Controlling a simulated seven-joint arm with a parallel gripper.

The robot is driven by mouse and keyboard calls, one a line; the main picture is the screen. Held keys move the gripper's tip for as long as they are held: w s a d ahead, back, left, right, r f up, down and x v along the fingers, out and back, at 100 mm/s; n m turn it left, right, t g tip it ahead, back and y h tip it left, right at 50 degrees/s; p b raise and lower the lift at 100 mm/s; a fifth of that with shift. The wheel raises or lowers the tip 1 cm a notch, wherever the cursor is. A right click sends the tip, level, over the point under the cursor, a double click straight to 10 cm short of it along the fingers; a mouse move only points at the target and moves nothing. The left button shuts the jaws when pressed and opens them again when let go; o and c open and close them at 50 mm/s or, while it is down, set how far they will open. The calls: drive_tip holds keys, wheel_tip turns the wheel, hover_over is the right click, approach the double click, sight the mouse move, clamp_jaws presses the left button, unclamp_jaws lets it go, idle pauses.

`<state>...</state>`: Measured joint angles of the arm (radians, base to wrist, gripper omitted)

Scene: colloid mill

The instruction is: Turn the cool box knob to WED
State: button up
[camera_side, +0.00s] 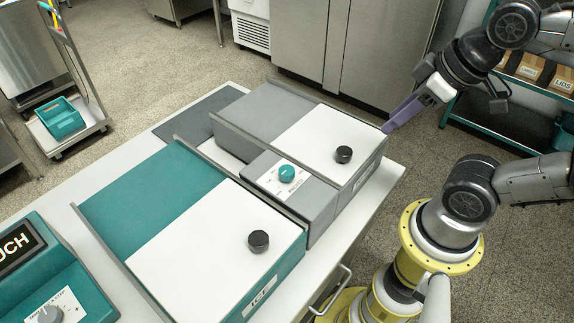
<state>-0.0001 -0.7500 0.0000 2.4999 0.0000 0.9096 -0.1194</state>
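A teal round knob (287,173) sits on a white dial plate (281,180) on a narrow grey unit (318,200) between two lidded boxes. The dial marks and the knob's pointer are too small to read, so I cannot tell its setting. My gripper (390,126) has purple fingers and hangs by the right end of the grey box, up and to the right of the teal knob and apart from it. The fingers overlap in this view, and I cannot tell whether they are open. Nothing shows in them.
The grey box (262,112) has a white lid with a black knob (344,154). The teal box (150,195), labelled ICE, has another black knob (258,241). A teal device (60,285) with a display and grey dial stands at left. A white table (125,158) carries them.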

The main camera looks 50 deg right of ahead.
drive_tip(key=shift+o, duration=1.2)
drive_tip(key=shift+r+n, duration=0.2)
drive_tip(key=shift+n, duration=0.8)
drive_tip(key=shift+o, duration=1.2)
drive_tip(key=r+n, duration=0.1)
drive_tip(key=n, duration=0.1)
drive_tip(key=w+r+n, duration=0.1)
drive_tip(key=n, duration=0.3)
drive_tip(key=shift+w+a+r+n+g, duration=0.25)
drive_tip(key=shift+w+r+n+g, duration=0.1)
drive_tip(key=shift+r+n+g, duration=0.05)
drive_tip(key=n+g, duration=0.5)
drive_tip(key=n, duration=1.2)
hover_over(287, 170)
wheel_tip(287, 170, down, 3)
wheel_tip(287, 170, down, 12)
drive_tip(key=shift+f, duration=0.2)
drive_tip(key=shift+c, duration=0.2)
clamp_jaws()
